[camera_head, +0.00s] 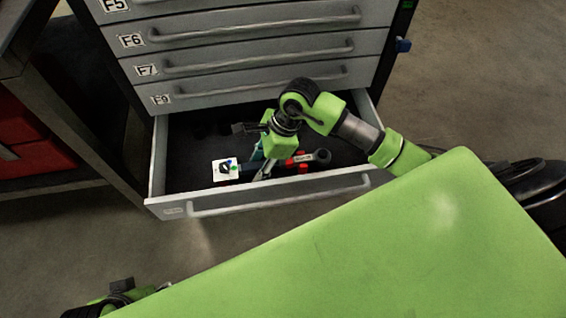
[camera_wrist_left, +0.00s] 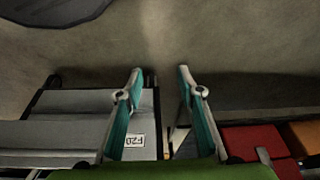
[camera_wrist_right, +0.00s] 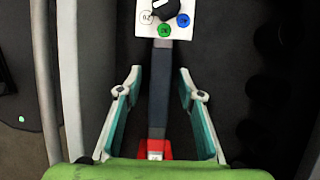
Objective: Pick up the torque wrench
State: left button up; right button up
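A long dark tool (camera_wrist_right: 159,90), which looks like the torque wrench, lies in the open bottom drawer (camera_head: 265,199). It has a red part at the near end in the right wrist view. A white card (camera_wrist_right: 166,22) with coloured dots and a black knob sits at its far end; the card also shows in the head view (camera_head: 225,168). My right gripper (camera_wrist_right: 160,75) is open, with one finger on each side of the dark bar and visible gaps between. Whether the fingertips reach down to it is unclear. My left gripper (camera_wrist_left: 159,71) is open and empty, away from the drawer.
The grey cabinet (camera_head: 250,75) with labelled drawers stands behind the open drawer. A round-ended dark tool with red parts (camera_head: 321,156) lies in the drawer, right of my gripper. A dark bench with red bins (camera_head: 30,140) is at left. The drawer's front and side walls surround my right gripper.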

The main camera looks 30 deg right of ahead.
grip_shut()
